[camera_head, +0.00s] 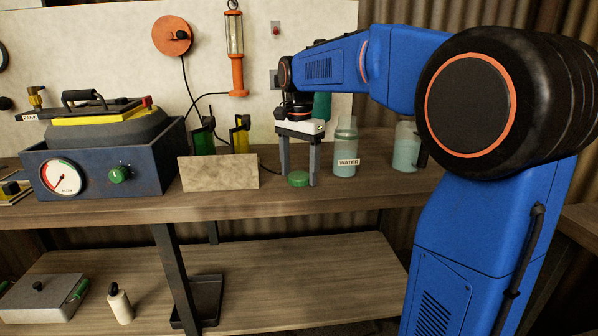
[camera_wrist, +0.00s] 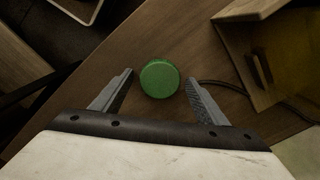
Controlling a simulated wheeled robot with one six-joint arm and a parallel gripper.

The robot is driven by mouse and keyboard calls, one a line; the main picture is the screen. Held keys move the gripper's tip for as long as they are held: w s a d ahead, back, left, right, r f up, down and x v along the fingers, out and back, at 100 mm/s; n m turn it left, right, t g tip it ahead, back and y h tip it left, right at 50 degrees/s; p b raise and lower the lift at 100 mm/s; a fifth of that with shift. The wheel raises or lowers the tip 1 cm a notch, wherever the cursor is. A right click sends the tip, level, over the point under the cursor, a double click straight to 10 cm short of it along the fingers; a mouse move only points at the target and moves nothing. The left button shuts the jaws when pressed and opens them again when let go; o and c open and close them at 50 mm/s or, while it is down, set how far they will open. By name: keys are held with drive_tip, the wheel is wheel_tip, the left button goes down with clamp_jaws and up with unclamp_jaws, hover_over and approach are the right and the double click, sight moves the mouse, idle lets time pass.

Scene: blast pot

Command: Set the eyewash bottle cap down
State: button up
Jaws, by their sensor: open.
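The green round cap (camera_head: 299,179) lies flat on the wooden bench top near its front edge. In the wrist view the cap (camera_wrist: 159,79) sits between and just beyond my fingertips, with a gap on both sides. My gripper (camera_head: 299,180) points straight down over it, its two grey fingers spread either side of the cap. In the wrist view my gripper (camera_wrist: 160,82) is open and holds nothing. A clear bottle labelled WATER (camera_head: 345,150) stands upright just right of my gripper; I cannot tell whether it is the eyewash bottle.
A beige panel (camera_head: 218,171) stands left of my gripper, with green and yellow items behind it. A blue box with a gauge (camera_head: 105,165) is further left. Another clear container (camera_head: 405,148) stands right. The bench's front edge (camera_head: 250,207) is close to the cap.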

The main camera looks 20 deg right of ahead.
sight(299, 176)
wheel_tip(299, 176, up, 12)
idle(0.5)
drive_tip(key=s+f+n+t, duration=0.2)
drive_tip(key=s+f+n, duration=0.4)
drive_tip(key=s+f, duration=0.7)
drive_tip(key=s+a+f+n+t, duration=0.1)
drive_tip(key=s+f+n, duration=0.5)
drive_tip(key=s+f, duration=0.6)
drive_tip(key=s+t, duration=0.1)
drive_tip(key=s, duration=0.4)
drive_tip(key=shift+f+t, duration=0.4)
